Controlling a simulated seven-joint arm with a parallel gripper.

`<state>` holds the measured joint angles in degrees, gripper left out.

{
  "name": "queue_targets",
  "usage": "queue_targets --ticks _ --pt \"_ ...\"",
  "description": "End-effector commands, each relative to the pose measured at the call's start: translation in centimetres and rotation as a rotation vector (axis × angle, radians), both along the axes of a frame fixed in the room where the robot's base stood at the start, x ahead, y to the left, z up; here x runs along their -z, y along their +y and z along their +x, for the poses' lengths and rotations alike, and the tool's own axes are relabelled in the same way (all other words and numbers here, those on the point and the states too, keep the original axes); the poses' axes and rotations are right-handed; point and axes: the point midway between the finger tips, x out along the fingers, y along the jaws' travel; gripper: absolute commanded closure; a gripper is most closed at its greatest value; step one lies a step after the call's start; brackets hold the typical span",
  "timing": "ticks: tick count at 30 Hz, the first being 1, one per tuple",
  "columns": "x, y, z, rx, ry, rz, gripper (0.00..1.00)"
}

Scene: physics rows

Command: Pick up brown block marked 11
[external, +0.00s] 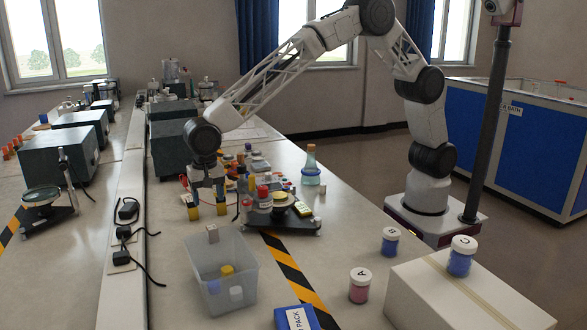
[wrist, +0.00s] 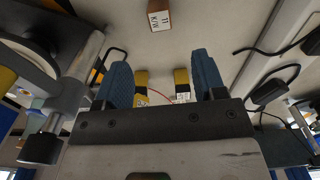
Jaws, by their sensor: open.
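The brown block marked 11 (wrist: 159,15) shows at the top of the wrist view, with a pale labelled face. A small grey-brown block (external: 212,234) by the bin's far rim in the external view looks like the same one. My gripper (external: 207,200) points down above the bench, beyond and above that block. Its two blue fingers stand apart in the wrist view (wrist: 160,62), and the block lies outside the gap, apart from them. Two yellow-and-black pieces show between the fingers; I cannot tell whether they belong to the fingers.
A translucent bin (external: 222,292) holding a few blocks stands in front. A dark stand (external: 283,219) and crowded bottles are right of my gripper. Black adapters and cables (external: 128,211) lie left. A white box (external: 455,300) and lidded jars (external: 360,285) are front right.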

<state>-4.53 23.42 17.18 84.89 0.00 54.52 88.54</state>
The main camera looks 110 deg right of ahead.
Motion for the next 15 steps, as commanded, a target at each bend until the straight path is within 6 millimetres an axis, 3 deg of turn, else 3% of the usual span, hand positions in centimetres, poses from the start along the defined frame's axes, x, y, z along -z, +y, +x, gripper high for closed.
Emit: queue_targets --ticks 1,5,15 --pt "1.4 0.0 0.0 0.000 0.002 0.000 0.36" --pt "3.1 0.0 0.0 0.000 0.000 0.000 0.36" --pt "3.4 0.0 0.0 0.000 0.000 0.000 0.36"
